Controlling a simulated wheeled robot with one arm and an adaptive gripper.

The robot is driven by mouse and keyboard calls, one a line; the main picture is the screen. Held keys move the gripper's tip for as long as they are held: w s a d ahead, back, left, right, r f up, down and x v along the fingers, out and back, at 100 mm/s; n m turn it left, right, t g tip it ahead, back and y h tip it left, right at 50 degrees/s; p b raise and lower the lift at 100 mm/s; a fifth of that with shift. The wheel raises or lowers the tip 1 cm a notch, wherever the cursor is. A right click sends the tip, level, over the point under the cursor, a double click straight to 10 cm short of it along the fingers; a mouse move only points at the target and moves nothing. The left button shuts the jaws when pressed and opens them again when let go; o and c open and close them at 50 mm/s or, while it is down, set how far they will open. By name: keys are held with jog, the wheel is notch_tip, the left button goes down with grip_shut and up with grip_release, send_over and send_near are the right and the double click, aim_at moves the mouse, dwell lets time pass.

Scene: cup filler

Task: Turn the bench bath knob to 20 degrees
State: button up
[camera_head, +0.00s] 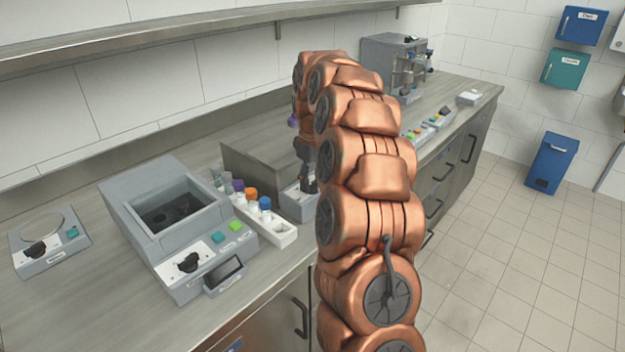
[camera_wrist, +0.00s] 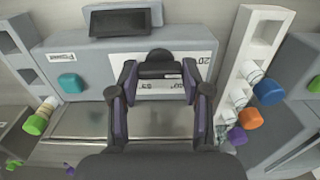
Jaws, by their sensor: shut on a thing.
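The bench bath (camera_head: 250,170) stands on the counter, partly hidden behind my copper-coloured arm in the head view. In the wrist view, turned upside down, its grey housing (camera_wrist: 110,58) carries a white dial label with "20" to the right of the knob. The dark knob (camera_wrist: 158,70) is between my fingertips. My gripper (camera_wrist: 160,88) is shut on it; it also shows at the bath's front in the head view (camera_head: 307,185). The knob's exact pointer angle is hidden by the fingers. A teal button (camera_wrist: 70,83) and a dark display (camera_wrist: 122,20) are on the same housing.
A white tube rack (camera_head: 280,237) with coloured caps stands close beside the bath. Left of it is a grey device (camera_head: 150,190) with an open chamber and its own knob, then a small plate device (camera_head: 45,250). A shelf (camera_head: 130,38) overhangs the counter.

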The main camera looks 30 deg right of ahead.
aim_at(312, 182)
dwell(0.3)
jog(key=o, duration=1.2)
jog(key=shift+c, duration=0.2)
jog(key=shift+r, duration=0.1)
notch_tip(312, 182, up, 12)
dwell(0.5)
